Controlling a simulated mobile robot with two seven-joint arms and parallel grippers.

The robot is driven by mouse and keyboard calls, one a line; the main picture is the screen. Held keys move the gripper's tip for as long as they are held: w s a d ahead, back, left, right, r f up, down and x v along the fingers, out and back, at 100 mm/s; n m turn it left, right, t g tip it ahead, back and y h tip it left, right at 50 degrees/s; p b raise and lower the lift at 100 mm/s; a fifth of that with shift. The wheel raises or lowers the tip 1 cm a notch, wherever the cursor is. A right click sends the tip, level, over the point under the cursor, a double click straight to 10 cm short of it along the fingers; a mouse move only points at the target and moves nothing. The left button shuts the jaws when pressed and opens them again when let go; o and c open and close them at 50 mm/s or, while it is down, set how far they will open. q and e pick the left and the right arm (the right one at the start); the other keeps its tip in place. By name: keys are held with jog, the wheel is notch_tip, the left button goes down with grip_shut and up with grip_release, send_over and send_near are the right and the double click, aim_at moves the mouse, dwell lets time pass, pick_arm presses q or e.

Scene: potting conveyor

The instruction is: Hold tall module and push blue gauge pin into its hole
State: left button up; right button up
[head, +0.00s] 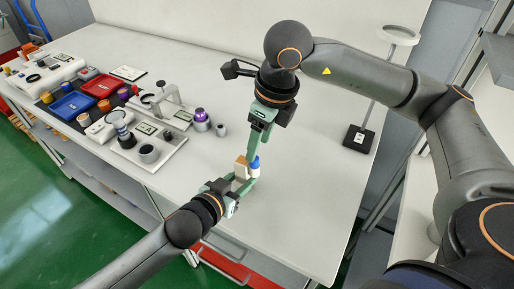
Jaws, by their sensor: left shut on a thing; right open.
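The tall module (240,169), a small tan and white block, is upright above the light table near the middle of the head view. My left gripper (243,184) comes in from the lower left and is shut on it. The blue gauge pin (254,163) shows at the module's right side. The picture is too small to tell whether the pin sits in its hole. My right gripper (253,153) comes down from above, open, with its fingertips at or just above the blue pin. Contact between them cannot be made out. The fingers partly cover the module.
A ring lamp's black base (358,138) is at the right. The table between is clear.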

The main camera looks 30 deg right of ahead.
jog(key=a+v, duration=0.1)
jog(key=v, duration=0.7)
jog(key=shift+d+r, duration=0.4)
jog(key=shift+d, duration=0.15)
pick_arm(q)
jog(key=o, duration=1.2)
jog(key=shift+a, duration=0.1)
